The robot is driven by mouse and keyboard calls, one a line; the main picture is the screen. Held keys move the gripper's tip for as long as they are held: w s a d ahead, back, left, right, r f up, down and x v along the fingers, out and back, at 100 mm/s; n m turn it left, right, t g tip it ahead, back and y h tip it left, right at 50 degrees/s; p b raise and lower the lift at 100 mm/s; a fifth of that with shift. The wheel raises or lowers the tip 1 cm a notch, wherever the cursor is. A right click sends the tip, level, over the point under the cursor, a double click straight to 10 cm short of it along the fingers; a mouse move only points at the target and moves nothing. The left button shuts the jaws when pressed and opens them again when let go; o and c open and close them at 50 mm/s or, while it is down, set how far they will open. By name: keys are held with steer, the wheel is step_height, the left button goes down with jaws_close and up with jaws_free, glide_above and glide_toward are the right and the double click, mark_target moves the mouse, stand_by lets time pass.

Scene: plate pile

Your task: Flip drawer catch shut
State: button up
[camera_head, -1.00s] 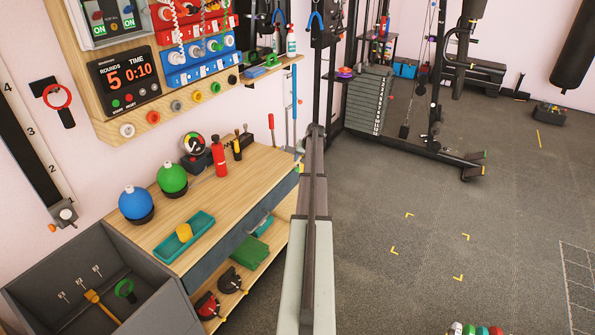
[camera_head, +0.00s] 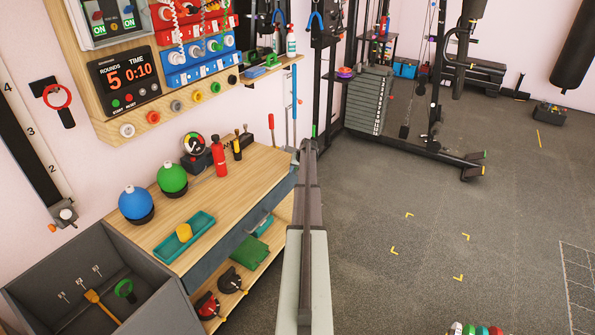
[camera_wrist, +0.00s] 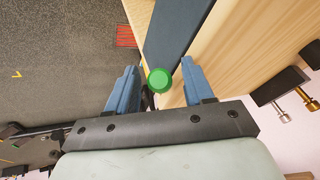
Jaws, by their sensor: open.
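The wooden bench (camera_head: 232,172) has a blue-grey drawer front (camera_head: 212,262), which also shows in the wrist view (camera_wrist: 168,38). A round green knob (camera_wrist: 159,80), perhaps the drawer catch, shows in the wrist view near the drawer's end. My gripper (camera_wrist: 158,68) is open, with a blue finger on each side of the knob in the picture. I cannot tell whether either finger touches it. In the head view, my gripper (camera_head: 308,150) is seen from behind at the bench's far right end, its fingers hidden. The catch's position is unclear.
The bench top holds a teal tray (camera_head: 170,250) with a yellow item, blue and green balls, and a red bottle (camera_head: 219,160). A grey bin (camera_head: 60,290) stands at front left. A weight rack (camera_head: 370,100) stands behind.

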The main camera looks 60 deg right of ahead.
jaws_close()
stand_by(0.4)
steer(key=shift+d, duration=0.1)
steer(key=shift+d+r+m+y, duration=0.45)
steer(key=shift+d+y, duration=0.3)
steer(key=shift+y, duration=0.9)
steer(key=shift+d+r+m+y, duration=0.4)
steer(key=shift+d+y, duration=0.3)
steer(key=shift+y, duration=1)
steer(key=shift+d+r+m+y, duration=0.4)
steer(key=shift+d+y, duration=0.35)
steer(key=shift+y, duration=0.9)
steer(key=shift+r, duration=0.1)
